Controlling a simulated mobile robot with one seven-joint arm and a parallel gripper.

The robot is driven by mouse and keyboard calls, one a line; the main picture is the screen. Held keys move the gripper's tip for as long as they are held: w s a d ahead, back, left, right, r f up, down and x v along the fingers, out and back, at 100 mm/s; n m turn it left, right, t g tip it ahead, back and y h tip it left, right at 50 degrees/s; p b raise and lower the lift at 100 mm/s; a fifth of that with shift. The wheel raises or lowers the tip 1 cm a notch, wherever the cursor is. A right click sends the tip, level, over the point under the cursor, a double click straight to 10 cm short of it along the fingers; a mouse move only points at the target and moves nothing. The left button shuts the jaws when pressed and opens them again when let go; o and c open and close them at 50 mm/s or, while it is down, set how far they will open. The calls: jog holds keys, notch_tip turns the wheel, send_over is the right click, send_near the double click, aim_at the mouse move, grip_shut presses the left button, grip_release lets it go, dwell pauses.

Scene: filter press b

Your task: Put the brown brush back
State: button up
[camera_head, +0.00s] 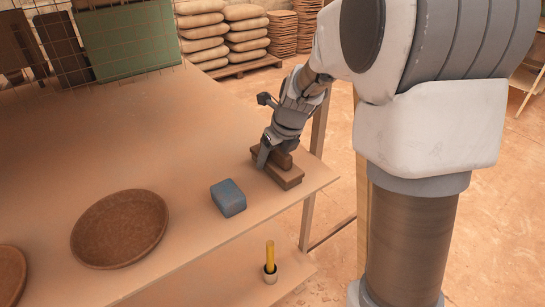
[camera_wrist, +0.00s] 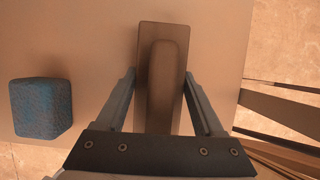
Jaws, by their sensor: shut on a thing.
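The brown brush (camera_head: 286,178) is a flat rectangular block with a rounded grip on top. It is at the right end of the table (camera_head: 185,150), near the edge. My gripper (camera_head: 274,156) reaches down over it, with one finger on each side of the rounded grip, and is shut on it. In the wrist view the brush (camera_wrist: 161,35) lies lengthwise between the two fingers. Its underside is hidden, so I cannot tell whether it touches the table.
A blue block (camera_head: 228,198) stands left of the brush. A round brown dish (camera_head: 120,228) lies further left. A wire rack (camera_head: 115,45) stands at the back left. The table behind the brush is clear.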

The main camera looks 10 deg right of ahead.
jog(key=o, duration=1.2)
jog(key=shift+f, duration=0.1)
jog(key=shift+r, duration=0.5)
jog(key=p+v, duration=0.2)
jog(key=v, duration=0.4)
jog(key=shift+s+r+p, duration=0.15)
jog(key=shift+r+p, duration=0.05)
jog(key=shift+p, duration=0.15)
jog(key=shift+s+r, duration=0.2)
jog(key=shift+r, duration=0.05)
jog(key=s+r+n+h, duration=0.1)
jog(key=s+r+n, duration=0.2)
jog(key=s+n, duration=0.8)
jog(key=s+r+n+t, duration=0.1)
jog(key=s+r+n, duration=0.3)
jog(key=s+n, duration=0.8)
jog(key=n, duration=0.8)
jog(key=shift+s+a+h, duration=0.2)
jog(key=shift+a+h, duration=0.1)
jog(key=shift+h, duration=0.1)
